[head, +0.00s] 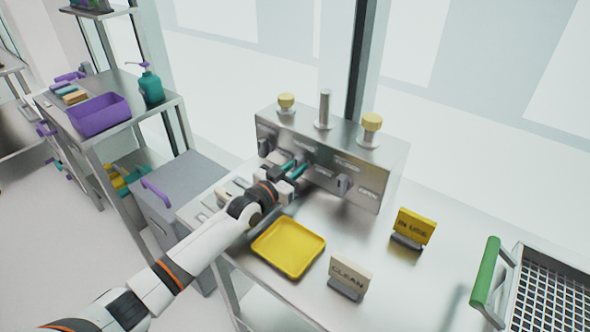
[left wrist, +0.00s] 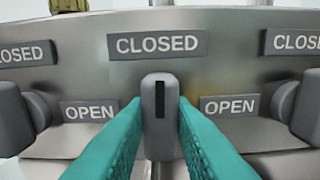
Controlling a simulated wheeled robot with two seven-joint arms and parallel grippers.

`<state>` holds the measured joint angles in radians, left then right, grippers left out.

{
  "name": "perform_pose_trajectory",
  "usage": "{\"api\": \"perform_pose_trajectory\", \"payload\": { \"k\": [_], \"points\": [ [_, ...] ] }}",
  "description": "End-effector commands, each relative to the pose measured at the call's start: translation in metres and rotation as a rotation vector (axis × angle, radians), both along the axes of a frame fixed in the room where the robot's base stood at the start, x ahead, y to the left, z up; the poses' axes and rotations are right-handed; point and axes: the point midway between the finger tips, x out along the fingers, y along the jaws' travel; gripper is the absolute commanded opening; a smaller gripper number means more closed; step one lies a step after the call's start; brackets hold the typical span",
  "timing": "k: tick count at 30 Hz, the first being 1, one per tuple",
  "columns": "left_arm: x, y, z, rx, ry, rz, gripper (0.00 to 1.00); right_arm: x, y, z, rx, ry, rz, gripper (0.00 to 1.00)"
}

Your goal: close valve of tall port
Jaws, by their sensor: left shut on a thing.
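The tall port is the bare metal post (head: 324,108) in the middle of the top of a steel box (head: 385,160). Its valve (left wrist: 159,120) is a grey knob with a black slot, on the box's front below it. The knob stands upright, the slot pointing up at the CLOSED label (left wrist: 157,44); an OPEN label (left wrist: 229,107) is at its right. My left gripper (head: 292,168) has its teal fingers on both sides of this knob, shut on it. The fingers also show in the left wrist view (left wrist: 160,110). My right gripper is not in view.
Similar valves sit left (left wrist: 12,112) and right (left wrist: 300,105) of it, below yellow-capped ports (head: 286,103). On the table stand a yellow tray (head: 288,247), a CLEAN sign (head: 349,273), an IN USE sign (head: 414,226) and a green-handled wire basket (head: 550,300).

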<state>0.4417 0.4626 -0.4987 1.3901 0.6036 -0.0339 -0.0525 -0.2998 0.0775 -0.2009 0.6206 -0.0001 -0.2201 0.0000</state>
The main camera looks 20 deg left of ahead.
Motion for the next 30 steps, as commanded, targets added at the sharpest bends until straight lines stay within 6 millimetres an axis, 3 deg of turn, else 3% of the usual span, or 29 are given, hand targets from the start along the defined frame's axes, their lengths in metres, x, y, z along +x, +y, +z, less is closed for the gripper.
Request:
{"api": "perform_pose_trajectory", "payload": {
  "k": [19, 20, 23, 30],
  "points": [
    [0.0001, 0.0005, -0.0002, -0.057, 0.022, 0.0, 0.0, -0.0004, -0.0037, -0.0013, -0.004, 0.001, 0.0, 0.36],
    [0.0, 0.0004, -0.0002, -0.057, 0.022, 0.0, 0.25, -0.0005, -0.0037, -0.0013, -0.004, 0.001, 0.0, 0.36],
    [0.0001, 0.0005, -0.0002, -0.056, 0.021, 0.0, 0.41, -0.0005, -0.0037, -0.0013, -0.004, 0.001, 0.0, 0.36],
    [0.0, 0.0004, -0.0001, -0.055, 0.02, 0.0, 0.44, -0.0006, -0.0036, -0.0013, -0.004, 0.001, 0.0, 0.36]
  ]
}}
